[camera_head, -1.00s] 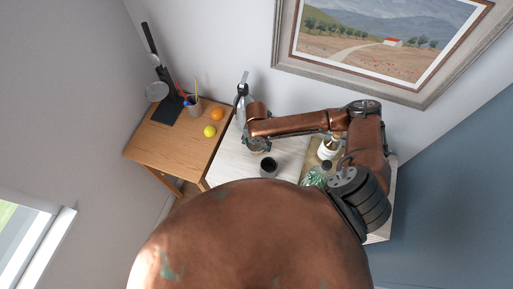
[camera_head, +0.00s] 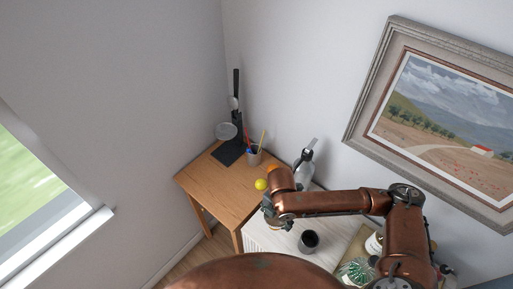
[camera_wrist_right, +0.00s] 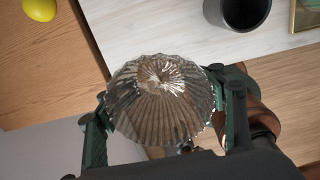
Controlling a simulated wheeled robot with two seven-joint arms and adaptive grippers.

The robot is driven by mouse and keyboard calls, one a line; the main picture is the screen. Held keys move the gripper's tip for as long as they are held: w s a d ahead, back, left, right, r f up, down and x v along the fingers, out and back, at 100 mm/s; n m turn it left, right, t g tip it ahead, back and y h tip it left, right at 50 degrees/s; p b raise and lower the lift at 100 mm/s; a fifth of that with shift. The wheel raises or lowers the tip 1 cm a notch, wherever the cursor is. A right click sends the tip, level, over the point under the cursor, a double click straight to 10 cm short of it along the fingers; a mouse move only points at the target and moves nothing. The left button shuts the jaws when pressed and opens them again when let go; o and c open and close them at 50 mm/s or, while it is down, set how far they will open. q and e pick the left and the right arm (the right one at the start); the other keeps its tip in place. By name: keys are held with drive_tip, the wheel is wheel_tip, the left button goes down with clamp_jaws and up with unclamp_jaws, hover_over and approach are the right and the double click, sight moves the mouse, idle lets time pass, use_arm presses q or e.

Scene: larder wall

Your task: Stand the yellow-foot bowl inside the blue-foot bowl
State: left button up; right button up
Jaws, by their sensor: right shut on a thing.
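My right gripper (camera_wrist_right: 165,112) is shut on a clear, ribbed glass bowl (camera_wrist_right: 158,95), with a finger on either side of its rim. I cannot make out a coloured foot on it, so I cannot tell which bowl it is. In the head view my right gripper (camera_head: 272,212) is by the border of the wooden table and the pale worktop, and the bowl is barely visible there. My left gripper is not in view.
The wooden table (camera_head: 222,190) carries a yellow ball-like fruit (camera_head: 261,184), an orange fruit (camera_head: 271,168) and a pencil cup (camera_head: 254,155). The wooden table's front is clear.

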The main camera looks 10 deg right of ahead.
drive_tip(key=shift+w+d+f+m+b, duration=0.15)
drive_tip(key=shift+m+b, duration=0.15)
drive_tip(key=shift+m, duration=0.2)
drive_tip(key=shift+w+d+m+b, duration=0.15)
drive_tip(key=shift+m+b, duration=0.1)
drive_tip(key=shift+m, duration=0.25)
use_arm(q)
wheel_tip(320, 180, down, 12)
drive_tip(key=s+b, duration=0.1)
drive_tip(key=b, duration=0.9)
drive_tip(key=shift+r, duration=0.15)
drive_tip(key=shift+b, duration=0.3)
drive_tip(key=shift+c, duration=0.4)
use_arm(e)
drive_tip(key=w+d+m, duration=0.1)
drive_tip(key=d+m, duration=0.2)
drive_tip(key=m, duration=0.9)
drive_tip(key=w+d+m, duration=0.1)
drive_tip(key=d+m, duration=0.2)
drive_tip(key=m, duration=0.9)
drive_tip(key=shift+d+f, duration=0.25)
drive_tip(key=shift+d, duration=0.1)
